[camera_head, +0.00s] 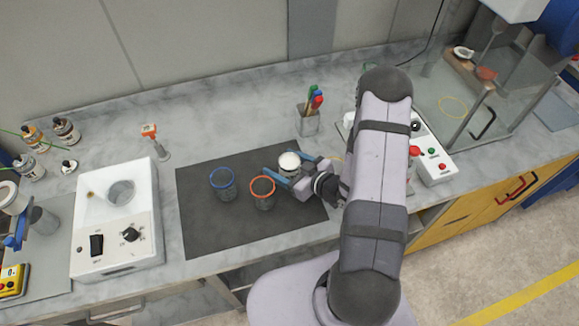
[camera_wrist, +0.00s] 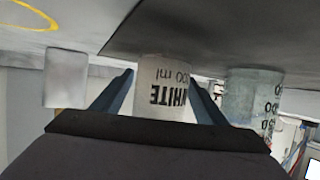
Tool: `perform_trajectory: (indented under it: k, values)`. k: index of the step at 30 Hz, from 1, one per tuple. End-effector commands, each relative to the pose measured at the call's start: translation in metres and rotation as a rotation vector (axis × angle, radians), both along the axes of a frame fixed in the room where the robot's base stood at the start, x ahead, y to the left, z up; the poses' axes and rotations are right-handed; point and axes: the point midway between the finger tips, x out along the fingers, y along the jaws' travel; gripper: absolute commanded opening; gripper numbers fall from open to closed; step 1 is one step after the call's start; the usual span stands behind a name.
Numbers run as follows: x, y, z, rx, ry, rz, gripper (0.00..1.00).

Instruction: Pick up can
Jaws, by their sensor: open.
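The can (camera_head: 289,163) is a small pale container with a white top, standing on the dark mat (camera_head: 205,235). In the wrist view the can (camera_wrist: 163,85) appears upside down and is labelled "WHITE" and "100 ml". My gripper (camera_head: 277,164) is open, with its blue fingers on either side of the can. In the wrist view my gripper (camera_wrist: 163,92) shows one finger to the left and one to the right of it. Whether either finger touches the can is not clear. The can's lower part is partly hidden by my gripper in the head view.
An orange-rimmed beaker (camera_head: 262,196) stands close to the can, and a blue-rimmed beaker (camera_head: 224,186) stands further left on the mat. A holder (camera_head: 307,124) with coloured tools is behind. A white machine (camera_head: 118,215) is at left. The mat's left part is clear.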

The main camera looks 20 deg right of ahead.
Motion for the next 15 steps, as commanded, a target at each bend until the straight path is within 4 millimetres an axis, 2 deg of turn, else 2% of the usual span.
perform_trajectory:
  k: [4, 11, 12, 15]
  values:
    - [0.0069, 0.0043, -0.0030, 0.001, 0.000, 0.000, 0.67]
    - [0.0078, 0.0044, -0.0042, 0.001, 0.000, 0.000, 0.67]
    - [0.0077, 0.0043, -0.0042, 0.001, 0.000, 0.000, 0.62]
    - [0.0076, 0.0044, -0.0042, 0.001, 0.000, 0.000, 0.38]
